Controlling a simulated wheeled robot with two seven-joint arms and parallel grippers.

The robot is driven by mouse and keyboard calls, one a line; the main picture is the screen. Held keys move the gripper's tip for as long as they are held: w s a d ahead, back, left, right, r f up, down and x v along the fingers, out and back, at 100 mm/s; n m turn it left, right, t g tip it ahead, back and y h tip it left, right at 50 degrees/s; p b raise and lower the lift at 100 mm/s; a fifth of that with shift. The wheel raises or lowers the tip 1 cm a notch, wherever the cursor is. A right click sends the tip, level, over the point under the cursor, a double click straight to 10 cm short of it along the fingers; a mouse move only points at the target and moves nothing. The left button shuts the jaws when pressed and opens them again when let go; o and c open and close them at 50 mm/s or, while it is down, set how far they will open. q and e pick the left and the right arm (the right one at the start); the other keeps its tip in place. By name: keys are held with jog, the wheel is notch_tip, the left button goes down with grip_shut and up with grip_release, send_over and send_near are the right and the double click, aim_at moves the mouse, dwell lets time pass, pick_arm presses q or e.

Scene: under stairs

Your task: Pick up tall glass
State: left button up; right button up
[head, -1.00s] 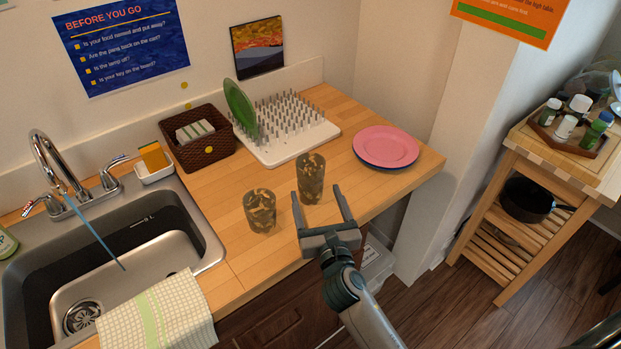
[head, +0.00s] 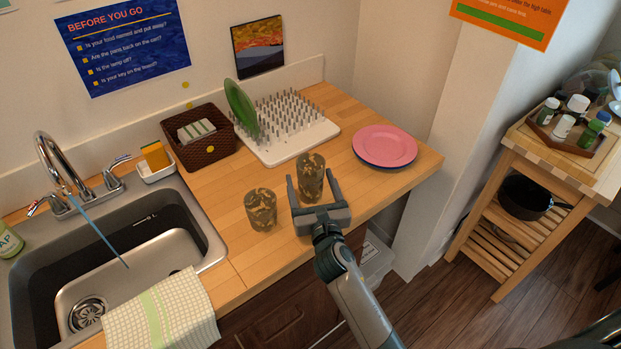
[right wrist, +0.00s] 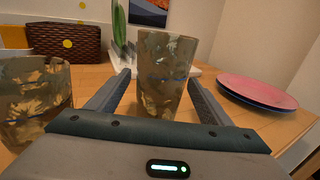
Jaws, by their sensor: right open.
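The tall glass (head: 311,172), patterned dark green and gold, stands upright on the wooden counter. My right gripper (head: 309,178) is open and low over the counter, one finger on each side of this glass. In the right wrist view the glass (right wrist: 166,75) rises between the two open fingers (right wrist: 160,88), with some room visible at each side. A shorter, wider glass (head: 261,210) with the same pattern stands to the left of the gripper; it also shows at the left of the right wrist view (right wrist: 34,100). My left gripper is not in view.
A white peg rack (head: 300,147) with a green plate stands behind the glasses. Pink plates (head: 385,146) are stacked to the right, near the counter's right end. A brown basket (head: 205,152) and the sink (head: 200,262) are to the left.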

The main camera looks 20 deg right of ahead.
aim_at(314, 178)
dwell(0.4)
jog(key=c, duration=1.3)
jog(key=shift+r, duration=0.15)
jog(key=shift+r, duration=0.5)
notch_tip(314, 178, up, 3)
jog(key=shift+d+r, duration=0.1)
jog(key=shift+r, duration=0.05)
jog(key=s+d+r, duration=0.2)
jog(key=d, duration=0.1)
jog(key=s+d+r, duration=0.2)
jog(key=d, duration=0.1)
jog(key=s+d+r+b, duration=0.1)
jog(key=s+d+r, duration=0.1)
jog(key=d, duration=0.1)
jog(key=shift+d+r, duration=0.25)
jog(key=shift+d, duration=0.15)
